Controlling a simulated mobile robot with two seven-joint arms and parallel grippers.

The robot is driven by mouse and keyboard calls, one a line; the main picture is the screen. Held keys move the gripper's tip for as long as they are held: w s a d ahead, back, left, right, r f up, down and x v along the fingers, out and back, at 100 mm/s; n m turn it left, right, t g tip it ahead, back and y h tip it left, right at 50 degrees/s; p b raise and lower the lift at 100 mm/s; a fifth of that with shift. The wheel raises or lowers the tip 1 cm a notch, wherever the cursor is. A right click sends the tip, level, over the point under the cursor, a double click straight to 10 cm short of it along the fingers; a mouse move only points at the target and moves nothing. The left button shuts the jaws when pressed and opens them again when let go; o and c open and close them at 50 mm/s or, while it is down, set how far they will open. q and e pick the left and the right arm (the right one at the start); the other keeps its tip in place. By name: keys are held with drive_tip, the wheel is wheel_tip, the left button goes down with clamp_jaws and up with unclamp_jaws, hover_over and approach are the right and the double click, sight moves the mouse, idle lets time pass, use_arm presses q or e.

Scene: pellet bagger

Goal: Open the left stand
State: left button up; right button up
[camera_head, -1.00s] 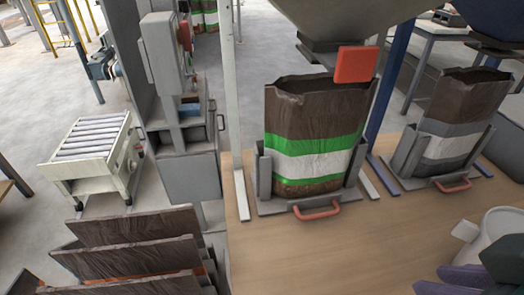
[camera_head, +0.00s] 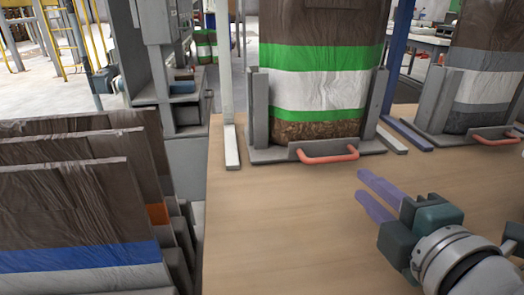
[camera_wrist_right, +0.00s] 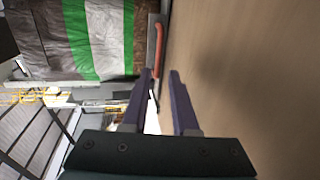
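The left stand (camera_head: 258,110) is a grey holder with upright side plates and a flat base on the wooden table. It holds an upright brown bag (camera_head: 318,88) with green and white bands. An orange-red handle (camera_head: 328,157) is on its front edge; the handle also shows in the right wrist view (camera_wrist_right: 158,48). My right gripper (camera_head: 362,186) is open and empty, its purple fingers apart. It is over the table, to the right of and nearer than the handle, not touching it. In the wrist view the handle is ahead of the fingertips. My left gripper is out of view.
The right stand (camera_head: 418,126) holds a brown, grey and white bag (camera_head: 487,62) and has its own red handle (camera_head: 497,138). Several upright bags (camera_head: 75,215) stand at the left. The wooden table (camera_head: 285,220) is bare in front of the left stand.

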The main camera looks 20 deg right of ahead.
sight(336, 160)
drive_tip(key=b+x, duration=0.1)
drive_tip(key=x, duration=0.8)
drive_tip(key=shift+w+d, duration=0.1)
drive_tip(key=shift+w, duration=0.1)
clamp_jaws()
idle(1.1)
